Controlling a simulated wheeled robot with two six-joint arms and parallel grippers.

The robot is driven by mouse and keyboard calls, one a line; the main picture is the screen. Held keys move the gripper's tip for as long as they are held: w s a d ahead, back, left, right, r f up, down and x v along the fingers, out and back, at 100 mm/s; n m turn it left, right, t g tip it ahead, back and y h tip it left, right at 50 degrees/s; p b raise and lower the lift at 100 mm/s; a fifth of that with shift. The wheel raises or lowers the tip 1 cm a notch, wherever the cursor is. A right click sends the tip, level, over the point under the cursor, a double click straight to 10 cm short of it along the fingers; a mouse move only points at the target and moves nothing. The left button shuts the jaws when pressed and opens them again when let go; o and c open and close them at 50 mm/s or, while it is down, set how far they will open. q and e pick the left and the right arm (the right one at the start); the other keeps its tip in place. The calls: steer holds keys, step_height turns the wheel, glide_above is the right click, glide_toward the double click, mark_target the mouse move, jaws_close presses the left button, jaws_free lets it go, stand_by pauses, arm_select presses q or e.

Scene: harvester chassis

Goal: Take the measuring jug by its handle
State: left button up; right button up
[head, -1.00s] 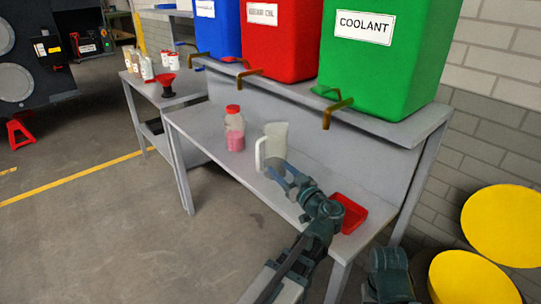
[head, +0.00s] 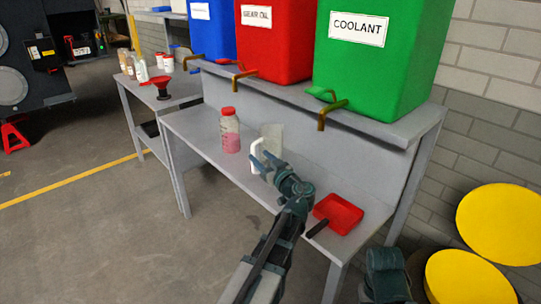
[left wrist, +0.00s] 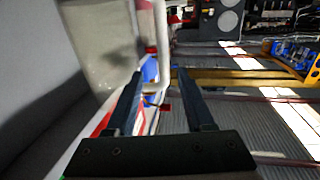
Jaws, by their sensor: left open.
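The measuring jug (head: 273,134) is pale and translucent and stands upright on the grey bench, with its white handle (head: 256,150) on its left side. My left gripper (head: 259,160) is open at the handle, its fingers partly covering the jug's lower part. In the left wrist view the jug's body (left wrist: 100,38) fills the upper left, and the handle (left wrist: 161,40) runs down between the two open fingertips (left wrist: 155,75). Whether the fingers touch the handle cannot be told.
A red-capped bottle of pink liquid (head: 230,132) stands left of the jug. A red tray (head: 339,213) with a dark handle lies right of my arm. Blue, red and green (head: 375,60) tanks with brass taps stand on the shelf (head: 390,131) above.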

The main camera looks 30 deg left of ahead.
mark_target(254, 153)
arm_select(q)
steer(key=x, duration=0.4)
steer(key=shift+a, duration=0.5)
steer(key=shift+s, duration=0.1)
jaws_close()
stand_by(0.9)
